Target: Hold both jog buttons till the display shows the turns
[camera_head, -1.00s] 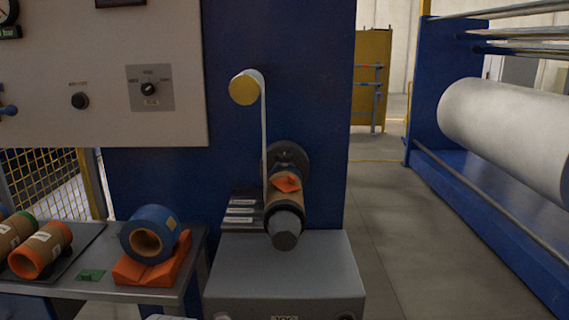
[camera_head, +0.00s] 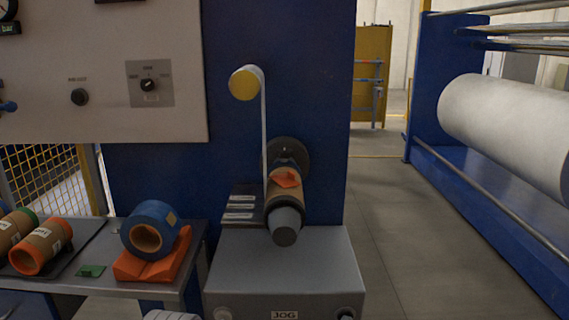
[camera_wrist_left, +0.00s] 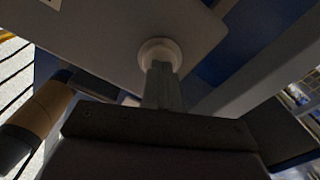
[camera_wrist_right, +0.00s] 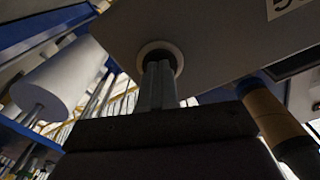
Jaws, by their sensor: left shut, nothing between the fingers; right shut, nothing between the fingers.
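The jog box (camera_head: 285,268) is a grey box with a JOG label on its front. Its left jog button (camera_head: 222,313) is pale and its right jog button (camera_head: 346,314) is dark; both sit at the bottom edge of the head view. In the left wrist view my left gripper (camera_wrist_left: 161,78) is shut and empty, its tips at the pale round collar of a button (camera_wrist_left: 158,48). In the right wrist view my right gripper (camera_wrist_right: 158,76) is shut and empty, its tips at another round button (camera_wrist_right: 161,47). I cannot tell how far either is pressed. No turns reading is legible.
Above the box, a spindle carries a brown core (camera_head: 287,188) with an orange piece, and a web runs up to a yellow-ended roller (camera_head: 244,84). A side table (camera_head: 95,240) at left holds a blue roll (camera_head: 150,228) and several cores. A large white roll (camera_head: 510,125) is at right.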

